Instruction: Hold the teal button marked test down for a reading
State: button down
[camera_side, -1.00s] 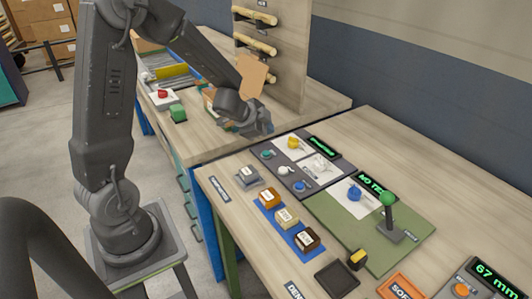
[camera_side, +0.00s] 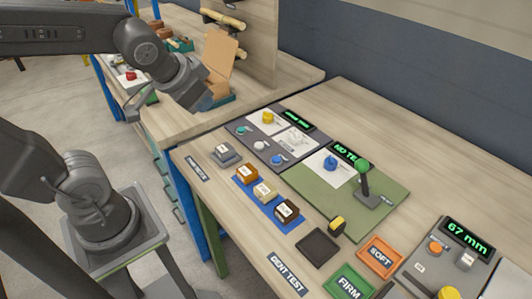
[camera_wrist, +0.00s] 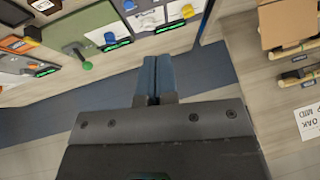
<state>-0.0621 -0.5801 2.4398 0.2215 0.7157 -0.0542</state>
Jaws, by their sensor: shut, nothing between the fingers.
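A small teal button (camera_side: 241,130) sits at the left of a dark grey panel (camera_side: 259,140) in the side view. Its marking is too small to read. A dark display (camera_side: 299,118) with green text stands at the panel's back edge. My gripper (camera_side: 207,100) is up and to the left of the panel, beside an open cardboard box, and apart from the button. In the wrist view my gripper's blue fingers (camera_wrist: 153,72) are shut together with nothing between them. I cannot pick out the teal button in that view.
A yellow knob (camera_side: 268,117) and a blue knob (camera_side: 278,159) share the panel. A green board (camera_side: 310,184) bears a green-topped lever (camera_side: 363,168). Several labelled blocks stand on a blue strip (camera_side: 243,181). The cardboard box (camera_side: 220,62) is close to my gripper. Bare bench lies behind the panels.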

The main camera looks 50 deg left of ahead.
jog(key=s+d+h, duration=0.2)
jog(key=s+d, duration=0.2)
jog(key=s, duration=0.1)
jog(key=shift+r+g, duration=0.3)
jog(key=shift+g, duration=0.1)
jog(key=shift+d, duration=0.1)
dwell(1.2)
